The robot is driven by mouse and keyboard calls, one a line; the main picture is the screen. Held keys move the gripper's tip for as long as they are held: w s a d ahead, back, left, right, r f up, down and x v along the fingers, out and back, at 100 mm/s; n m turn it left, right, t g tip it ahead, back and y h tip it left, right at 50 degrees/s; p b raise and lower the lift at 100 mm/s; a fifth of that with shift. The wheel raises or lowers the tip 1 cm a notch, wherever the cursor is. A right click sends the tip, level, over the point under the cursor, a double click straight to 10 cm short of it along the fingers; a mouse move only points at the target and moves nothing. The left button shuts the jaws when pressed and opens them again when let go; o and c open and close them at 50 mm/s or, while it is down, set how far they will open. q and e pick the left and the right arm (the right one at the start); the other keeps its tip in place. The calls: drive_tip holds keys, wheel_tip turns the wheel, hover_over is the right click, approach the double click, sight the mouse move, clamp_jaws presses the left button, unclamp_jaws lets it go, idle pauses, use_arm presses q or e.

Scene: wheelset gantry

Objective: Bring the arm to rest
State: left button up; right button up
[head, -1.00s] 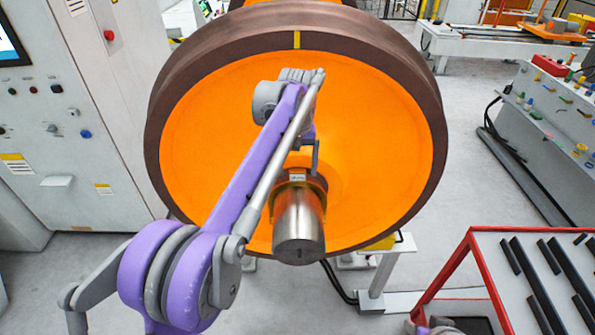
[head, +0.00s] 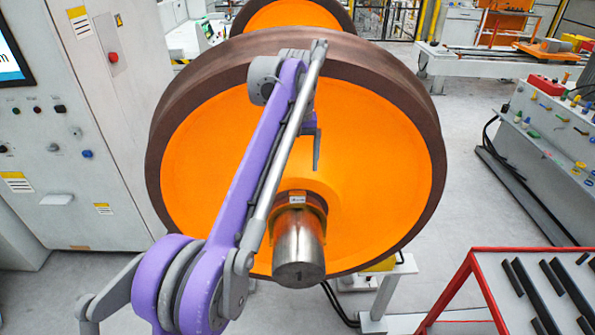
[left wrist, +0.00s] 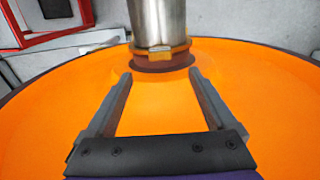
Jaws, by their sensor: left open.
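My left arm reaches up in front of the big orange wheel (head: 370,170) with its dark brown rim. My left gripper (head: 317,165) hangs above the steel axle end (head: 298,250) in the head view, mostly hidden by the arm. In the left wrist view its two grey fingers (left wrist: 161,77) are spread with nothing between them. There the axle (left wrist: 160,20) and its orange collar (left wrist: 160,54) lie just beyond the fingertips, and the fingers look apart from the collar. My right gripper is in neither view.
A grey control cabinet (head: 110,120) stands at the left. A red-framed table (head: 462,270) with dark bars is at the lower right, and a grey bench (head: 540,150) with small coloured parts is behind it. Bare floor lies between the wheel and the bench.

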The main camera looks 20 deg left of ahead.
use_arm(q)
drive_tip(key=s+a+f+m+t, duration=0.1)
drive_tip(key=s+f+t, duration=0.2)
drive_tip(key=s+f, duration=0.7)
drive_tip(key=s+f+m+t, duration=0.2)
drive_tip(key=s+f, duration=0.8)
drive_tip(key=s, duration=0.7)
drive_tip(key=shift+a+f+t, duration=0.35)
drive_tip(key=shift+t, duration=0.35)
